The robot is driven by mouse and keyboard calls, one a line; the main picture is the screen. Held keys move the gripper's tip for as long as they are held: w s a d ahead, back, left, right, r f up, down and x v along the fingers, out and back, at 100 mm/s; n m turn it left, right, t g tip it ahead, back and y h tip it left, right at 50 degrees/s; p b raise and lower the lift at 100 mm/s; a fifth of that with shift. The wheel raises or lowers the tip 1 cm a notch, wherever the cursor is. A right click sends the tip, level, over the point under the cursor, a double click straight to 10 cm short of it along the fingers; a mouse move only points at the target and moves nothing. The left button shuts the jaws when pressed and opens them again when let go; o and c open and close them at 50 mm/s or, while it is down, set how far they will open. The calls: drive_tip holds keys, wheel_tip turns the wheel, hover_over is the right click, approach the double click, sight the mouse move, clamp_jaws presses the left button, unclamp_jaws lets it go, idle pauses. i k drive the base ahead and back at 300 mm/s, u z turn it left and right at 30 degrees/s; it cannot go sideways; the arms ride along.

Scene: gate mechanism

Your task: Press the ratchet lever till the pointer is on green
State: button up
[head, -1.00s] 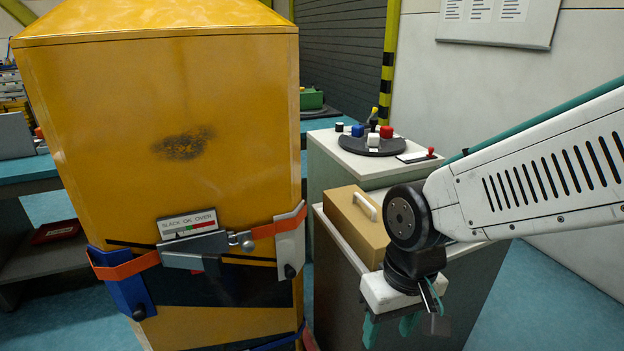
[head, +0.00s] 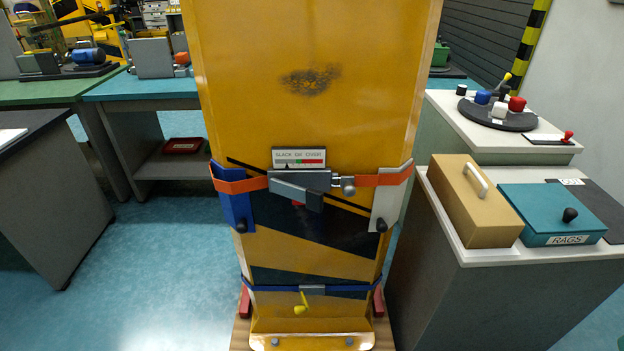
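The ratchet (head: 305,180) is a grey block on an orange strap around the tall yellow cabinet, near the middle of the head view. Its grey lever (head: 296,192) has a dark end and slants down to the right across the front of the block. The gauge (head: 299,157) above it reads SLACK, OK, OVER, with a green and red band. A small dark pointer (head: 287,165) shows near the left part of the band, under SLACK; it is too small to place exactly. My gripper is out of view.
A blue corner guard (head: 236,207) and a white one (head: 385,205) sit under the strap. A lower blue strap (head: 345,290) has a yellow-tipped lever. A cabinet on the right holds a tan box (head: 465,205) and a teal RAGS box (head: 550,215). Blue floor (head: 150,260) is clear at left.

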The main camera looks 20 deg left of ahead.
sight(313, 198)
drive_tip(key=z, duration=0.65)
drive_tip(key=i, duration=0.25)
drive_tip(key=u, duration=1.45)
